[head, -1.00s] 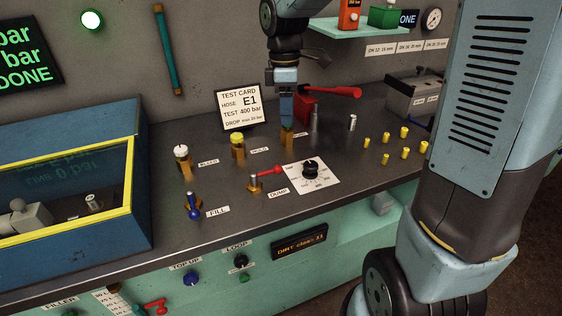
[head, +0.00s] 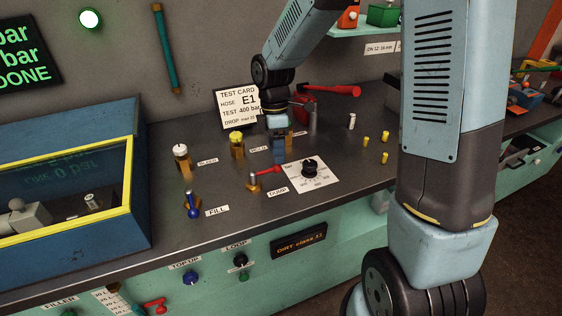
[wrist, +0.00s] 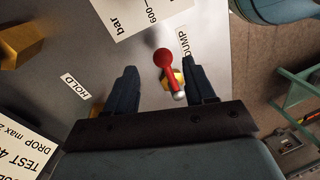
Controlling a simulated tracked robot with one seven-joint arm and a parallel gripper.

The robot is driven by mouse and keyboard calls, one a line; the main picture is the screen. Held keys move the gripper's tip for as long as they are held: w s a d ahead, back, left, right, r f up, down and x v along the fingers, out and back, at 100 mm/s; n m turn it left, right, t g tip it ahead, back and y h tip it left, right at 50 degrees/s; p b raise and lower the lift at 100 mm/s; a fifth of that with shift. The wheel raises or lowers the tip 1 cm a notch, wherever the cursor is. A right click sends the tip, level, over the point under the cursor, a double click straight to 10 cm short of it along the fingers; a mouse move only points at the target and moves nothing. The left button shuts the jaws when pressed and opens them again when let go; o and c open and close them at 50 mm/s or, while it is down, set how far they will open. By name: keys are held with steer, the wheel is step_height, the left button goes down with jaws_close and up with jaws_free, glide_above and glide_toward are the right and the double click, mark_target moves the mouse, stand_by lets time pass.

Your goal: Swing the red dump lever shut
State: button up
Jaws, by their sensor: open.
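The red dump lever (head: 268,170) sits on a brass valve (head: 253,183) near the DUMP label, its red arm pointing right toward the dial card in the head view. In the wrist view the red lever (wrist: 166,65) shows between my open fingers, nearer the right one, with its brass base (wrist: 175,78) partly behind it. My gripper (head: 279,158) is just behind and above the lever in the head view. In the wrist view my gripper (wrist: 162,88) is open, with nothing held. I cannot tell whether a finger touches the lever.
A dial on a white card (head: 310,174) lies right of the lever. The blue-handled fill valve (head: 192,207) stands to the left. Brass valves with a white cap (head: 181,157) and a yellow cap (head: 237,146) stand behind. The bench between lever and front edge is clear.

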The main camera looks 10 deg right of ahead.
steer(key=shift+s+f, duration=0.2)
steer(key=shift+f, duration=0.8)
steer(key=shift+s+f, duration=0.2)
steer(key=shift+f, duration=0.75)
jaws_close()
steer(key=shift+d, duration=0.3)
steer(key=shift+w, duration=0.1)
